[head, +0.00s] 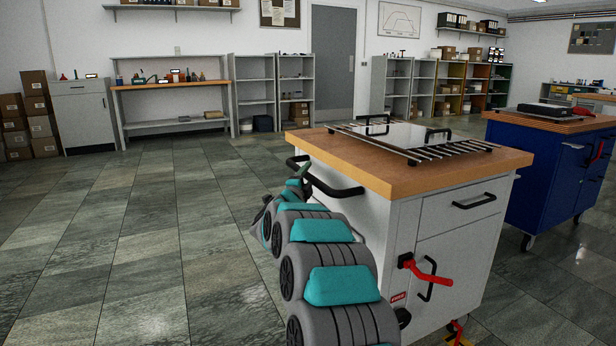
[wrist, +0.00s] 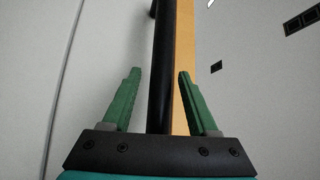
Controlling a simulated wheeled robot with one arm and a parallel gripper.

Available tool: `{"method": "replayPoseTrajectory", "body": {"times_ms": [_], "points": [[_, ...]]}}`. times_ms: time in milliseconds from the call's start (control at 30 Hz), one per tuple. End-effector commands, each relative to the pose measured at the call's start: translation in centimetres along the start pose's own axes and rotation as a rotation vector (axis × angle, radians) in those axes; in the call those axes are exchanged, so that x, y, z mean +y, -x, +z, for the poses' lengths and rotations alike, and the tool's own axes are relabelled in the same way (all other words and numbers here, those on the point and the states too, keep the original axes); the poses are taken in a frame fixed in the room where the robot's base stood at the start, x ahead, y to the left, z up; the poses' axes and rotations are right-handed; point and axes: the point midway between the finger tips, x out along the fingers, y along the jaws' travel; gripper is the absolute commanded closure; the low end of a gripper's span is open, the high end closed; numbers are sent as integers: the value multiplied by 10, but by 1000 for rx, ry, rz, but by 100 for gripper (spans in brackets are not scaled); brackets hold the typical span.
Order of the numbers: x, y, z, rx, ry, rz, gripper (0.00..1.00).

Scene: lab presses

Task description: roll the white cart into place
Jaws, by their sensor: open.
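The white cart (head: 450,240) stands close in front of me at the right, with a wooden top (head: 335,147) and a black push handle (head: 335,189) on its left end. My gripper (head: 300,176) reaches to that handle, and my arm hides part of the cart's left side. In the wrist view my gripper (wrist: 157,72) is open. The black handle bar (wrist: 160,105) runs between the two green fingers, with a gap visible on the left side. A red lever (head: 430,273) sits on the cart's front, and a red and yellow part (head: 456,333) shows low by a wheel.
A metal rail frame with a pale plate (head: 392,134) lies on the cart top. A blue cart (head: 545,175) stands close by at the right. Shelves, a workbench (head: 172,85) and stacked boxes line the far wall. The tiled floor (head: 130,230) at left is clear.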

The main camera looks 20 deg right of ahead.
Motion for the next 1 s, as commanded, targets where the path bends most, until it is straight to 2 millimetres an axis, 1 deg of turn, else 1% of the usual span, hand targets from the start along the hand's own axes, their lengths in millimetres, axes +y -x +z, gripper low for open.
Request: {"method": "replayPoseTrajectory", "body": {"times_ms": [200, 700, 733, 1000], "points": [[0, 0, 0, 0, 1, 0, 42], [1, 0, 0, -1, 1, 1, 98], [1, 0, 0, -1, 1, 1, 100], [1, 0, 0, -1, 1, 2, 100]]}}
